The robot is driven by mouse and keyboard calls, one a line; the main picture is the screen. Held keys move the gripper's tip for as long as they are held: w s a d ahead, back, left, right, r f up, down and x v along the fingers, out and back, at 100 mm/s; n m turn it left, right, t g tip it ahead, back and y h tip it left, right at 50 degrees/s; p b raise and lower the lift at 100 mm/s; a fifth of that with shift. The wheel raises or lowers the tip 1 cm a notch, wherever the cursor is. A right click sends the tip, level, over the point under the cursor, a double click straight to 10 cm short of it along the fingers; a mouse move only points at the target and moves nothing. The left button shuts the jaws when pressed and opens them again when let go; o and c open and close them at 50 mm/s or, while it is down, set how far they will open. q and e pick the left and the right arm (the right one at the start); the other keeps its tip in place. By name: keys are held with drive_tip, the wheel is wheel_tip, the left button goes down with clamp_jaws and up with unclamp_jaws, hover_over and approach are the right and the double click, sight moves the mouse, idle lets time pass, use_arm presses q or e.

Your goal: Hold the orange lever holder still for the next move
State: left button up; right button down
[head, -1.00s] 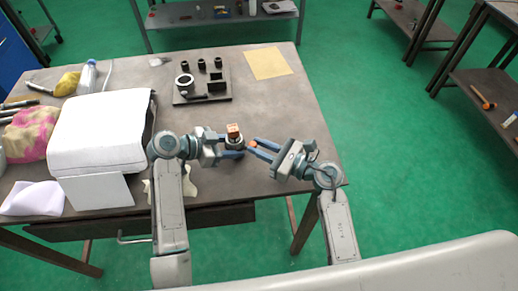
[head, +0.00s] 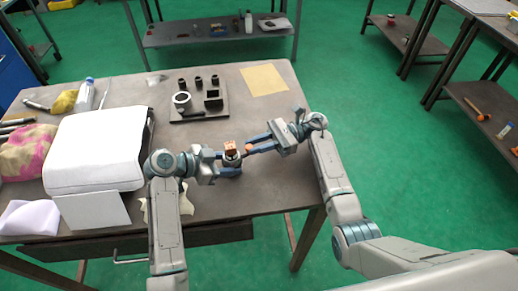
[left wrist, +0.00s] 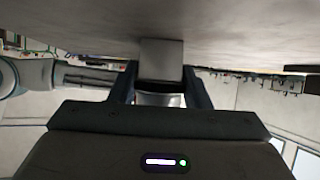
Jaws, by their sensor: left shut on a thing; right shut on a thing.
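The lever holder (head: 232,159) is a small dark grey body with an orange-brown block (head: 230,147) on top, near the table's front right. My left gripper (head: 237,164) is shut around the grey body from the left. In the left wrist view its two fingers flank a grey piece (left wrist: 160,98) and a paler block (left wrist: 161,60). An orange ball (head: 249,149) shows just right of the holder, at the tips of my right gripper (head: 252,147). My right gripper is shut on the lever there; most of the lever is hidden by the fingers.
A black fixture plate (head: 218,112) with a ring, posts and a square socket stands farther back. A yellow sheet (head: 264,80) lies at the back right. A large white case (head: 95,150) stands left of my left arm. The table between holder and fixture is clear.

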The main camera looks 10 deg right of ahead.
drive_tip(key=shift+w+a+f+n+g+h, duration=0.1)
drive_tip(key=shift+w+a+n+g+h, duration=0.15)
drive_tip(key=shift+n+g, duration=0.3)
drive_tip(key=shift+w+a+n+g+h, duration=0.15)
drive_tip(key=shift+w+n+g, duration=0.2)
drive_tip(key=shift+g, duration=0.4)
drive_tip(key=shift+d, duration=0.1)
drive_tip(key=c, duration=1.3)
unclamp_jaws()
wheel_tip(320, 180, up, 10)
